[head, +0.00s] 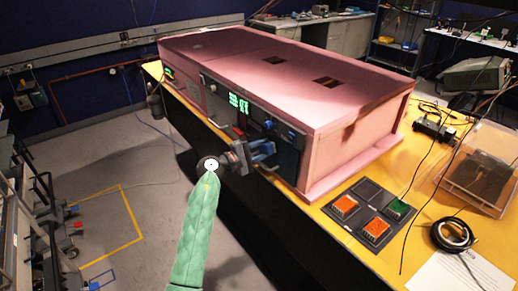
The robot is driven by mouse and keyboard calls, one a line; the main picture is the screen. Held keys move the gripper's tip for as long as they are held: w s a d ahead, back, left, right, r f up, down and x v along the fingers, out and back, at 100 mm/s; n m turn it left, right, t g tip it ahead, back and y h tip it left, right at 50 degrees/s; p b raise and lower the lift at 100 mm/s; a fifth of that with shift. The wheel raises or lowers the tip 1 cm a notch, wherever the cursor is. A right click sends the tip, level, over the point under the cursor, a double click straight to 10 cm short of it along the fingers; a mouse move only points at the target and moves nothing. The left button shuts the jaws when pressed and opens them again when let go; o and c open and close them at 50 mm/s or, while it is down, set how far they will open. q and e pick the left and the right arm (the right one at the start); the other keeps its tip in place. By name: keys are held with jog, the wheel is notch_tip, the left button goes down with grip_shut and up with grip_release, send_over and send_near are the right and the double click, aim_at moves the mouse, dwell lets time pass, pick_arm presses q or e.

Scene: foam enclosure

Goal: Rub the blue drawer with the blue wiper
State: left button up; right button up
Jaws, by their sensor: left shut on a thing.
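My left gripper (250,154) reaches in on a green-sleeved arm from below, at the front of the pink foam enclosure (265,65). It is shut on a small blue thing (263,147), which I take as the blue wiper. The fingers hide part of it. The blue thing is close to the dark front panel (285,150); I cannot tell whether they touch. Small blue parts (290,134) show on that panel; I cannot clearly tell which is the blue drawer. My right gripper is out of view.
The enclosure stands on a yellow table (345,245). A dark tray (343,220) with orange and green blocks, a coiled black cable (452,235), a clear box (475,175) and a white paper (460,273) lie at right. Open floor is at left.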

aim_at(280, 153)
pick_arm(q)
jog(key=shift+s+d+b, duration=0.3)
jog(key=shift+s+d, duration=0.5)
jog(key=shift+s, duration=0.2)
jog(key=shift+s+d+b, duration=0.3)
jog(key=shift+s+d, duration=0.45)
jog(key=shift+s, duration=0.2)
jog(key=shift+b, duration=0.5)
jog(key=shift+w+a+f+b, duration=0.15)
jog(key=shift+w+a+b, duration=0.75)
jog(key=shift+b, duration=0.45)
jog(key=shift+w+a+r+b, duration=0.2)
jog(key=shift+w+a+b, duration=0.05)
jog(key=shift+w+b, duration=0.4)
jog(key=w+b, duration=0.1)
jog(key=w+a+b, duration=0.1)
jog(key=shift+w+a+f+b, duration=0.1)
jog(key=shift+a+f+b, duration=0.15)
jog(key=shift+b, duration=0.15)
jog(key=shift+w+a+r+b, duration=0.2)
jog(key=shift+w+a+b, duration=0.1)
jog(key=shift+w+b, duration=0.1)
